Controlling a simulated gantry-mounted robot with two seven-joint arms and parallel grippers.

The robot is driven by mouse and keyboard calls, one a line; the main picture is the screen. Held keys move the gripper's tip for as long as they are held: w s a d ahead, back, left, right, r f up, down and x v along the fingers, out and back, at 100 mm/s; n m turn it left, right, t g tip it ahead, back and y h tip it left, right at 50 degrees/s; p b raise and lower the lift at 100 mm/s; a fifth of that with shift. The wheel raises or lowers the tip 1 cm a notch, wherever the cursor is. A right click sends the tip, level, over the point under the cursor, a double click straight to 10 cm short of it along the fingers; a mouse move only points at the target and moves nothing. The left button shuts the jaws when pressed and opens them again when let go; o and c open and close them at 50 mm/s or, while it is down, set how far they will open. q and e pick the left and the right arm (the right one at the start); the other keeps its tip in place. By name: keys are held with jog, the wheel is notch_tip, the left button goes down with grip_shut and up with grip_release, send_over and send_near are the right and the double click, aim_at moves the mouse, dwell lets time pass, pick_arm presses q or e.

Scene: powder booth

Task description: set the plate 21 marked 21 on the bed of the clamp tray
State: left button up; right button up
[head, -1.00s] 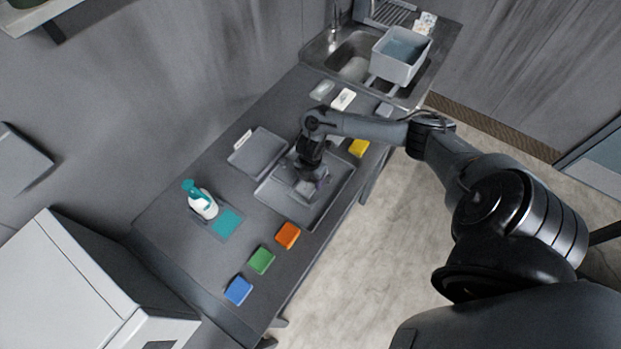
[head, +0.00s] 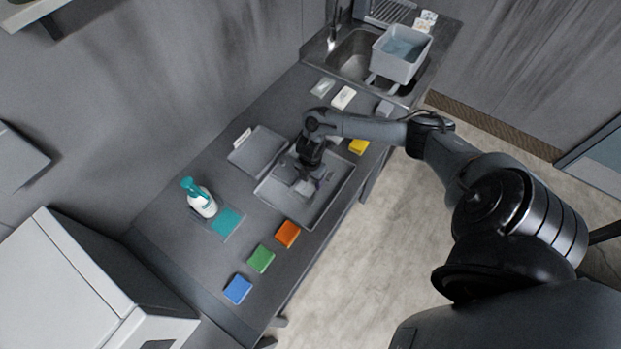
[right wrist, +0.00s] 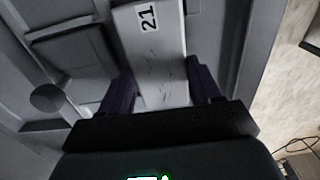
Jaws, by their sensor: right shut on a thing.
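Plate 21 (right wrist: 155,45) is a pale flat plate with a black "21" label at its far end and thin dark scratches. It lies between the two dark fingers of my right gripper (right wrist: 165,92), which is shut on it. In the head view, my right gripper (head: 307,178) is over the grey clamp tray (head: 318,213) on the counter, and the plate is mostly hidden there. In the right wrist view, a grey block (right wrist: 75,52) and a round knob (right wrist: 46,98) stand left of the plate. I cannot tell whether the plate touches the bed. My left gripper is out of view.
A second grey tray (head: 257,150) lies just left of the clamp tray. Orange (head: 288,234), green (head: 261,259) and blue (head: 238,290) blocks lie toward the front. A spray bottle (head: 203,203) stands left. A yellow block (head: 359,147) and a sink (head: 350,66) are beyond.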

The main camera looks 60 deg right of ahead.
dwell(0.4)
jog(key=shift+f, duration=0.4)
jog(key=shift+f+b, duration=0.1)
jog(key=shift+b, duration=0.2)
jog(key=shift+f, duration=0.15)
dwell(0.5)
jog(key=o, duration=1.3)
jog(key=shift+o, duration=0.8)
